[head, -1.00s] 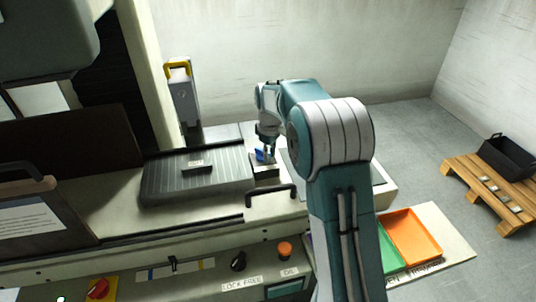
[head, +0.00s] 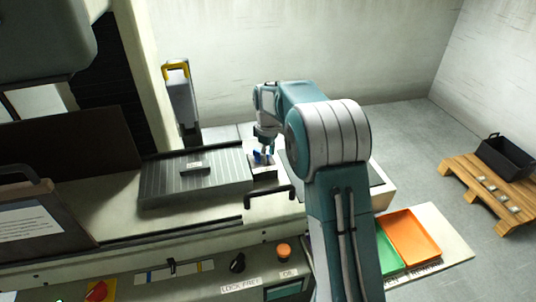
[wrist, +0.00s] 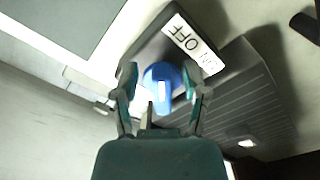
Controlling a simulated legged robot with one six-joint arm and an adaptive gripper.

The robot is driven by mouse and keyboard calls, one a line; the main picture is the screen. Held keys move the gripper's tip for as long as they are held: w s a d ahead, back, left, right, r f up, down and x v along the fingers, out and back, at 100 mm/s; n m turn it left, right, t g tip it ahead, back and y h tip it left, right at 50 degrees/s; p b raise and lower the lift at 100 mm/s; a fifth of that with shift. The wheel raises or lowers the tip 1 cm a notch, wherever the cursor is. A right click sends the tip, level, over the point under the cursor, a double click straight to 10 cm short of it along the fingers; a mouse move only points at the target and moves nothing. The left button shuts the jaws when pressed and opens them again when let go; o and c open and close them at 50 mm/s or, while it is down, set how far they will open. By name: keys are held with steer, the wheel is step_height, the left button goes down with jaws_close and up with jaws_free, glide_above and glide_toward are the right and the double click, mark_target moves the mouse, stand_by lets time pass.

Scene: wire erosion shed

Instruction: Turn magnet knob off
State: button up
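The blue magnet knob (wrist: 161,78) sits on a dark block (wrist: 150,47) in the wrist view. A white label (wrist: 193,43) reading OFF and ON lies beside it on the block. The knob carries a small white mark. My gripper (wrist: 160,84) is open, with one finger on each side of the knob. A gap shows between the left finger and the knob; contact on the right is hard to tell. In the head view the knob (head: 258,157) shows small under my gripper (head: 265,152), partly hidden by the fingers.
A ribbed dark plate (head: 215,184) with a small part (head: 195,168) on it lies left of the block. A black handle (head: 268,194) stands at the front edge. A grey column with a yellow handle (head: 177,68) rises behind. Orange (head: 411,236) and green trays sit at right.

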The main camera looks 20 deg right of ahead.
mark_target(268, 153)
step_height(268, 153, up, 12)
stand_by(0.7)
steer(key=s+a+r+m+t, duration=0.15)
steer(key=s+r, duration=0.25)
steer(key=s, duration=0.5)
steer(key=s+r+m+t, duration=0.1)
steer(key=s+r+m, duration=0.25)
steer(key=s, duration=0.55)
steer(key=s+f+m+t, duration=0.1)
steer(key=s+f+m, duration=0.1)
steer(key=s, duration=0.6)
steer(key=s+f+m+t, duration=0.2)
steer(key=s+f, duration=0.1)
steer(key=s, duration=0.6)
steer(key=shift+s+a+f, duration=0.25)
steer(key=shift+s, duration=0.05)
